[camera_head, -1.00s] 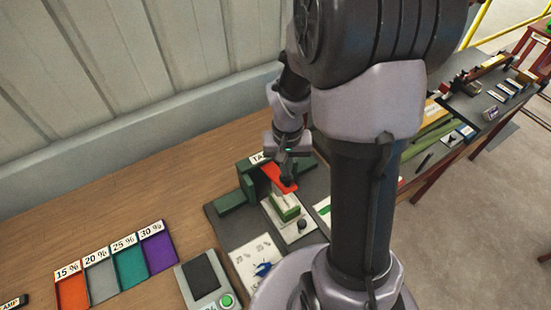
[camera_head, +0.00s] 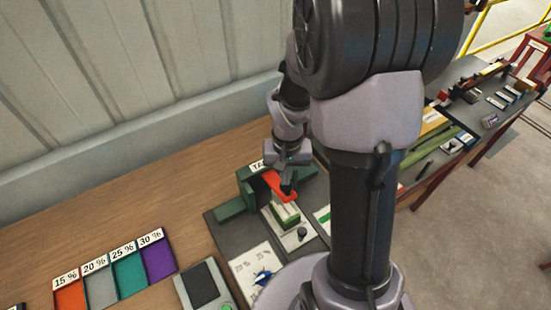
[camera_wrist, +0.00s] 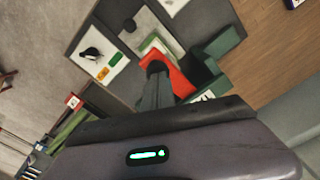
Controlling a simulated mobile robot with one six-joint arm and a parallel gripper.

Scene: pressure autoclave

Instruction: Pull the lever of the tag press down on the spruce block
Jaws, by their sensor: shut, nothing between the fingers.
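The tag press (camera_head: 247,187) is a dark green stand with a white label on the bench. Its red lever (camera_head: 274,182) points forward and slopes down over the spruce block (camera_head: 284,217), which looks green and pale on a white plate. My gripper (camera_head: 287,189) is shut and empty, pointing down at the lever's free end. In the wrist view, my dark fingertips (camera_wrist: 156,68) overlap the end of the red lever (camera_wrist: 180,79). They look close to or touching it; contact is not clear. The block (camera_wrist: 155,46) is partly hidden behind the fingers and lever.
A black knob (camera_head: 302,232) stands on the plate before the block. A white dial card (camera_head: 252,268) and a grey device (camera_head: 204,285) lie nearer. Coloured trays (camera_head: 103,283) are at left. The bare wooden bench (camera_head: 165,205) left of the press is clear.

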